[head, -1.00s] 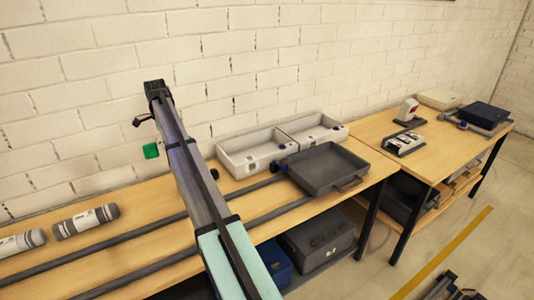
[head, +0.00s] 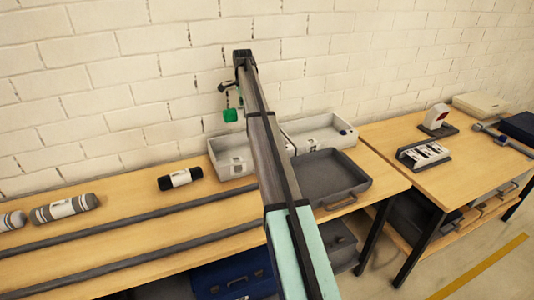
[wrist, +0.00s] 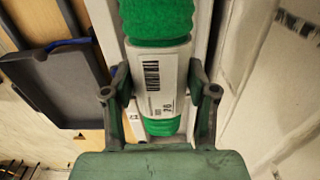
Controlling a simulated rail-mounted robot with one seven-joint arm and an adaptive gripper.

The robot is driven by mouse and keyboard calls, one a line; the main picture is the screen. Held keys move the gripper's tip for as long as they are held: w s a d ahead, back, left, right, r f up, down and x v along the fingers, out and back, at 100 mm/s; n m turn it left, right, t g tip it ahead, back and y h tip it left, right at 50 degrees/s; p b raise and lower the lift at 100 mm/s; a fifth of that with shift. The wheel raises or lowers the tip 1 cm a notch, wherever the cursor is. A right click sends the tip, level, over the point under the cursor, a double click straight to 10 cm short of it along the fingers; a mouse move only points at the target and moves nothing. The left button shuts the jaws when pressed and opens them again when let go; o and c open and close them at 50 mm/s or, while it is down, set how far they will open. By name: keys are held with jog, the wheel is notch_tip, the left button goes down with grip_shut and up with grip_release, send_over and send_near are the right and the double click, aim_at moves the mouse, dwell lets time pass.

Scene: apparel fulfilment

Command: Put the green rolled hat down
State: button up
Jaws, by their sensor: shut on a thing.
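The green rolled hat (wrist: 158,22) has a white label band with a barcode (wrist: 160,78). My gripper (wrist: 160,88) is shut around the band, one finger on each side. In the head view the hat (head: 230,115) hangs below my gripper (head: 229,97), well above the table, in line with the left white bin (head: 218,168). In the wrist view a pale surface and bin edge show behind the hat. My arm hides part of the bins in the head view.
A second white bin (head: 345,137) adjoins on the right, with a dark grey tray (head: 330,178) in front. A black roll (head: 180,179) and a grey roll (head: 65,208) lie on the table (head: 130,205). Two dark rails run along it. A brick wall stands behind.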

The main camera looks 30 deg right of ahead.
aim_at(248, 148)
jog(key=shift+d+f, duration=0.1)
jog(key=shift+d, duration=0.35)
jog(key=shift+s+d+f, duration=0.1)
jog(key=shift+f, duration=0.2)
jog(key=f+p, duration=0.5)
jog(key=f, duration=1.4)
jog(key=shift+a+f, duration=0.1)
jog(key=shift+a, duration=0.1)
jog(key=shift+f, duration=0.15)
jog(key=o, duration=1.2)
notch_tip(248, 148, up, 12)
jog(key=b, duration=0.3)
jog(key=shift+b, duration=0.4)
